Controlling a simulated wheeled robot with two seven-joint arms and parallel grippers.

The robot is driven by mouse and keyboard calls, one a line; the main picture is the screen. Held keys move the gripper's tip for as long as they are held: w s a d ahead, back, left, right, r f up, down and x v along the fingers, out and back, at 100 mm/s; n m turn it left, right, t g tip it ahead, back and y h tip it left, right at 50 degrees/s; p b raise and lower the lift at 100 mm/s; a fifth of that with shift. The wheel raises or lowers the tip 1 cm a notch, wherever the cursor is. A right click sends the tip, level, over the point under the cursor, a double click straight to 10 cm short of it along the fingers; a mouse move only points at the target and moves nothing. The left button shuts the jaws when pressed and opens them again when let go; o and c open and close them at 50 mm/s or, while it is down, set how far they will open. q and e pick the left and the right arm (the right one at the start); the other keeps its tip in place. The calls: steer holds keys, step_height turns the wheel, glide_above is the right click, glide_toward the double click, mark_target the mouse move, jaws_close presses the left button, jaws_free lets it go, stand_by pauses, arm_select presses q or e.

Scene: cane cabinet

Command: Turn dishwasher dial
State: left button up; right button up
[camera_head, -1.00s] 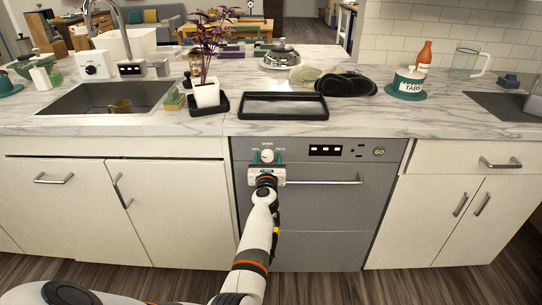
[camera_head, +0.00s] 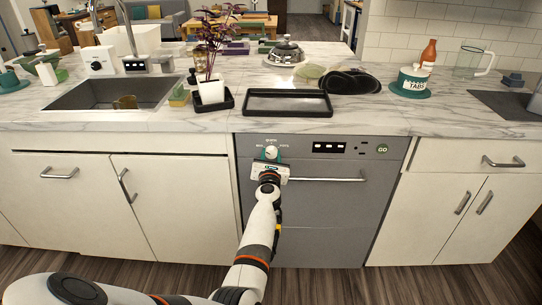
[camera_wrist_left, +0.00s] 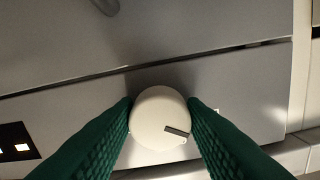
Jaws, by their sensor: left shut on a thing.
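The white round dial (camera_head: 271,153) is on the left of the grey dishwasher's (camera_head: 340,205) control panel. In the left wrist view the dial (camera_wrist_left: 158,117) shows between two green fingers, with a dark pointer mark toward its lower right. My left gripper (camera_head: 271,158) is at the dial, its fingers closed on the dial's two sides. The gripper body sits tilted just below the dial and hides the left end of the door handle (camera_head: 330,179). My right gripper is not in view.
The panel also has a dark display (camera_head: 330,148) and a green GO button (camera_head: 382,148). The marble countertop overhangs above, with a black tray (camera_head: 287,114) near its edge. White cabinets (camera_head: 190,205) flank the dishwasher.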

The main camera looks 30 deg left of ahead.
arm_select(q)
steer(key=m+p, duration=0.1)
steer(key=m, duration=0.4)
steer(key=shift+r+m, duration=0.15)
steer(key=shift+m, duration=0.15)
steer(key=m+p, duration=0.2)
steer(key=m, duration=0.2)
steer(key=shift+a+r, duration=0.1)
steer(key=m+p, duration=0.1)
steer(key=m, duration=0.4)
steer(key=m+p, duration=0.2)
steer(key=m, duration=0.2)
steer(key=shift+m, duration=0.4)
steer(key=o, duration=1)
